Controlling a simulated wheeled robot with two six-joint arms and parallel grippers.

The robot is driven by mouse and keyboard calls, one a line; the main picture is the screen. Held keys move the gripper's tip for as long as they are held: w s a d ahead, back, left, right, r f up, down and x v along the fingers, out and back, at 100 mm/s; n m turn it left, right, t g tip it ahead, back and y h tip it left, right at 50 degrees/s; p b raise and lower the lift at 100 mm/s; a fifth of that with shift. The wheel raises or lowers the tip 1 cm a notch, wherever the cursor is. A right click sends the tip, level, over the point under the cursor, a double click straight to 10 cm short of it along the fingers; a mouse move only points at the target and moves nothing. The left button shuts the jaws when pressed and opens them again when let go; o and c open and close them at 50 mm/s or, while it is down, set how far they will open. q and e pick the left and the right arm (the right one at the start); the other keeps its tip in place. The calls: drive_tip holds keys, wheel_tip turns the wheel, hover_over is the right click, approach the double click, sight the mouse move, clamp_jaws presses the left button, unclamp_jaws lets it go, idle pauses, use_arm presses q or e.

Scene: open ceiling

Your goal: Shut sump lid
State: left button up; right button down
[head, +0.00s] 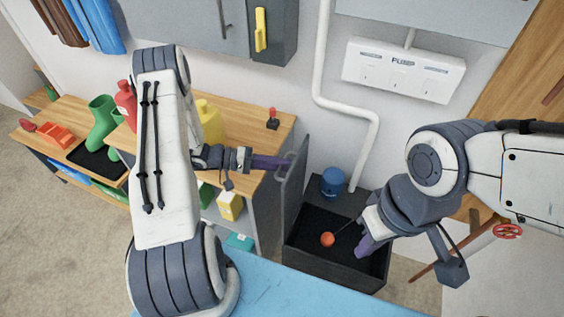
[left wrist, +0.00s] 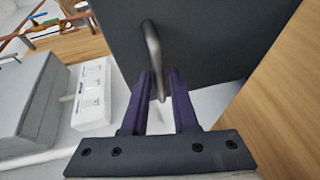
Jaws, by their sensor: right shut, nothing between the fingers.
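The sump (head: 335,268) is a dark open box on the floor. Its dark grey lid (head: 291,195) stands upright at the box's left side, with a metal handle near its top. In the left wrist view the lid (left wrist: 215,40) fills the upper middle, and the curved handle (left wrist: 153,45) reaches down between my purple fingers. My left gripper (head: 285,161) is at the handle, with its fingers apart on either side of it. My right gripper (head: 364,247) is shut and empty, over the right part of the sump. An orange ball (head: 327,239) shows inside the sump.
A blue pump (head: 332,182) stands behind the sump opening, near a white pipe (head: 368,145). A wooden-topped shelf unit (head: 262,118) stands left of the lid. A blue surface (head: 285,292) lies in front. A red valve wheel (head: 508,231) is at right.

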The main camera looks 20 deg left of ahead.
use_arm(q)
drive_tip(key=shift+w+d, duration=0.15)
drive_tip(key=shift+d, duration=0.2)
clamp_jaws()
idle(1.2)
